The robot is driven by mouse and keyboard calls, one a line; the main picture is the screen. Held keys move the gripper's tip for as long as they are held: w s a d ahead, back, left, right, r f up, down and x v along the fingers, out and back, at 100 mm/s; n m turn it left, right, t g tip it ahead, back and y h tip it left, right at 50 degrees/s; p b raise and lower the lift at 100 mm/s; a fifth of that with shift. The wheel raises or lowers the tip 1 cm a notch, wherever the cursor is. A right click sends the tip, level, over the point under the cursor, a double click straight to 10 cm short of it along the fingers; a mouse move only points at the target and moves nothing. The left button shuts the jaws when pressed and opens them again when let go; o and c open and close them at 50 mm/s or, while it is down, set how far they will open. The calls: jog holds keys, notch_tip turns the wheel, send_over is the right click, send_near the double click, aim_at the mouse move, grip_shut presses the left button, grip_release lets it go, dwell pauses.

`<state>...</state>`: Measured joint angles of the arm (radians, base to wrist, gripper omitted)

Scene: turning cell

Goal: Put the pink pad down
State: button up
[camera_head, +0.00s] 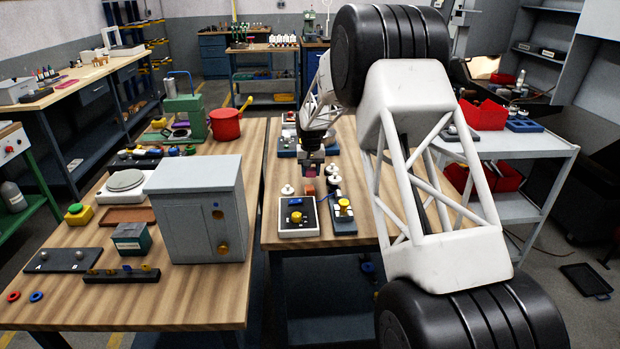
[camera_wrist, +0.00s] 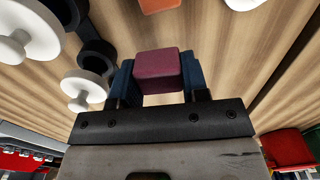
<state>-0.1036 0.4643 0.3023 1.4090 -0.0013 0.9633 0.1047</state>
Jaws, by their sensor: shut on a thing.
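The pink pad (camera_wrist: 160,66) is a dark pink block with rounded edges, gripped between two blue fingers in the wrist view. My gripper (camera_wrist: 158,84) is shut on it. In the head view my gripper (camera_head: 311,169) hangs over the middle table (camera_head: 277,228), with the pad partly in shadow at its tips. The pad seems to be held above the wood, but the exact gap is hard to tell. An orange-red block (camera_head: 309,189) stands just in front of it, and the block also shows at the top of the wrist view (camera_wrist: 160,4).
White spool-like parts (camera_wrist: 85,88) and black rings (camera_wrist: 98,58) stand close by at the left in the wrist view. A white panel with a yellow knob (camera_head: 297,218) and a dark one (camera_head: 343,212) lie in front. Bare wood shows right of the pad in the wrist view.

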aim_at(310, 182)
jog(key=shift+w+a, duration=0.1)
jog(key=shift+w, duration=0.55)
jog(key=shift+f, duration=0.15)
jog(key=shift+f, duration=1.7)
jog(key=shift+f, duration=0.1)
jog(key=o, duration=1)
jog(key=shift+c, duration=0.2)
notch_tip(310, 182, up, 12)
jog(key=shift+r, duration=0.1)
